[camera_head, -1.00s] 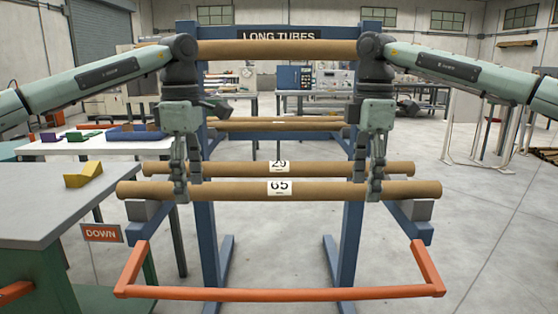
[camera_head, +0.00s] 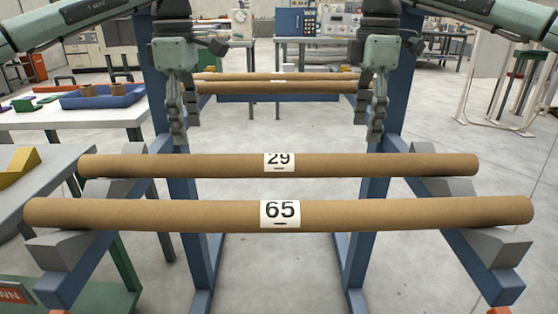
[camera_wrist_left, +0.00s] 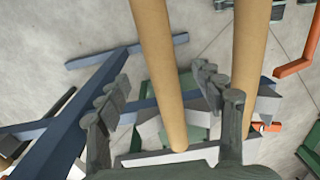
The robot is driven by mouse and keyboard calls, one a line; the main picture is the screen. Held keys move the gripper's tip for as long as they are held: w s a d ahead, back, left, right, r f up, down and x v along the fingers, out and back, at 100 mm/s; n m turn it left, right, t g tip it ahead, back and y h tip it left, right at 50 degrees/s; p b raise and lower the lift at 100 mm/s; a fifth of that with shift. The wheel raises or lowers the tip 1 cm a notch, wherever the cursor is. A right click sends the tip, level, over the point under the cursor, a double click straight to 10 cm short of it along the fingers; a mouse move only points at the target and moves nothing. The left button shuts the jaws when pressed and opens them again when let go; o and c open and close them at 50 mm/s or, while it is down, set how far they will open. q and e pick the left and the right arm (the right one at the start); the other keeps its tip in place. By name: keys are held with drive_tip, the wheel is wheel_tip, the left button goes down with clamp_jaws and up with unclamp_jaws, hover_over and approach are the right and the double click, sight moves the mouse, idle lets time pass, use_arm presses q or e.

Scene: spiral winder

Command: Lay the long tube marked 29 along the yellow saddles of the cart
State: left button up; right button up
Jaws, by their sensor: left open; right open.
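The long tube marked 29 (camera_head: 210,165) lies level across grey rests on the blue rack, behind the tube marked 65 (camera_head: 170,214). My left gripper (camera_head: 180,140) is open and appears above and behind the left part of tube 29. My right gripper (camera_head: 376,138) is open and empty, likewise toward its right part. In the left wrist view, a tube, apparently 29 (camera_wrist_left: 158,70), runs between the open fingers of my left gripper (camera_wrist_left: 165,115), untouched as far as I can tell. A yellow notched block (camera_head: 16,164) shows at the left edge; I cannot tell whether it is a cart saddle.
Tube 65 lies close in front of tube 29, also in the left wrist view (camera_wrist_left: 248,60). Blue rack uprights (camera_head: 384,130) stand behind. More tubes (camera_head: 280,86) rest farther back. A grey-topped table (camera_head: 50,185) stands left; a blue tray (camera_head: 103,96) sits behind it.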

sight(192, 155)
use_arm(q)
drive_tip(key=shift+s+f, duration=0.1)
drive_tip(key=shift+f, duration=3.85)
use_arm(e)
drive_tip(key=shift+s+f, duration=0.1)
drive_tip(key=shift+f, duration=3.85)
use_arm(q)
drive_tip(key=shift+c, duration=0.5)
use_arm(e)
drive_tip(key=shift+c, duration=0.5)
use_arm(q)
drive_tip(key=c, duration=1.4)
use_arm(e)
drive_tip(key=c, duration=1.4)
